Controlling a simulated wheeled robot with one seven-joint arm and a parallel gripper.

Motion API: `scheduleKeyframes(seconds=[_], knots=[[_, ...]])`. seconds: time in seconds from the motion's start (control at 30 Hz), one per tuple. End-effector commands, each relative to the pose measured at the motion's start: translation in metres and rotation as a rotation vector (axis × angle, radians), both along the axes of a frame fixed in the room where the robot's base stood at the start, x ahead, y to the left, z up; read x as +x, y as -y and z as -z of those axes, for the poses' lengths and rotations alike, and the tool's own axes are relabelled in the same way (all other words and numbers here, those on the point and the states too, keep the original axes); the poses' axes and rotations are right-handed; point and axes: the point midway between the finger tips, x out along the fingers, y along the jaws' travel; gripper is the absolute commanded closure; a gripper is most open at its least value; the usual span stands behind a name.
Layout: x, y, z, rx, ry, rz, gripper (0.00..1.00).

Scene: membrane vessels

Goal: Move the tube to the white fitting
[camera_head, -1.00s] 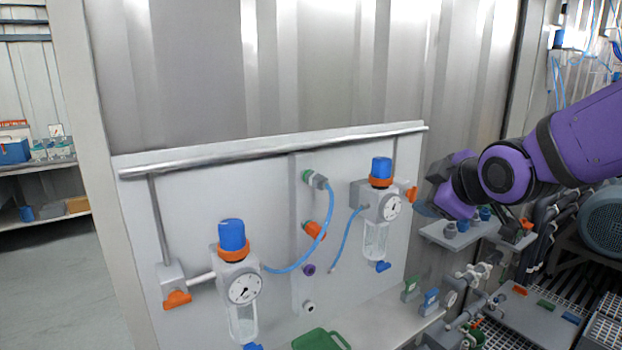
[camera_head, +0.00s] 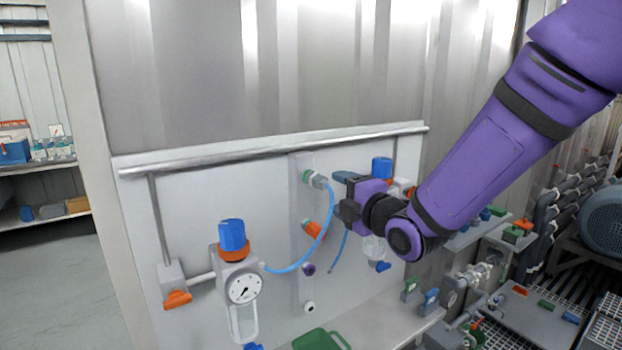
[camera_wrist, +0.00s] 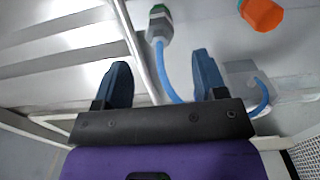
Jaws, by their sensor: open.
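A blue tube (camera_head: 318,247) arcs from the left regulator up to a grey connector (camera_head: 320,181) on the green fitting (camera_head: 307,176) of the panel. The white fitting (camera_head: 309,307) is lowest in the column of fittings. My gripper (camera_head: 337,190) is open and empty, just right of the connector. In the wrist view, my gripper (camera_wrist: 160,72) has its two dark fingers apart. The connector (camera_wrist: 159,27) and blue tube (camera_wrist: 170,72) appear between and beyond them, with no contact visible.
An orange fitting (camera_head: 312,230) and a purple fitting (camera_head: 308,269) sit between the green and white ones. The left regulator (camera_head: 240,285) stands at left; my arm partly hides the right regulator (camera_head: 382,170). A second blue tube (camera_head: 339,252) hangs nearby. A green container (camera_head: 320,339) lies below.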

Motion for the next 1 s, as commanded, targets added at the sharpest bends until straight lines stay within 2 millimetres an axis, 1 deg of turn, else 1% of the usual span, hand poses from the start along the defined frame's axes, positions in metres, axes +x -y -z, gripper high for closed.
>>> scheduleKeyframes(seconds=[0.13,0.27,0.7,0.83,1.0], knots=[[0.005,-0.003,0.000,0.000,0.000,0.000,0.35],[0.015,-0.010,0.000,0.000,-0.001,0.000,0.35],[0.060,-0.040,0.000,0.001,-0.001,0.000,0.35],[0.068,-0.046,0.000,0.000,-0.001,0.000,0.35],[0.074,-0.049,0.000,0.001,-0.001,0.001,0.35]])
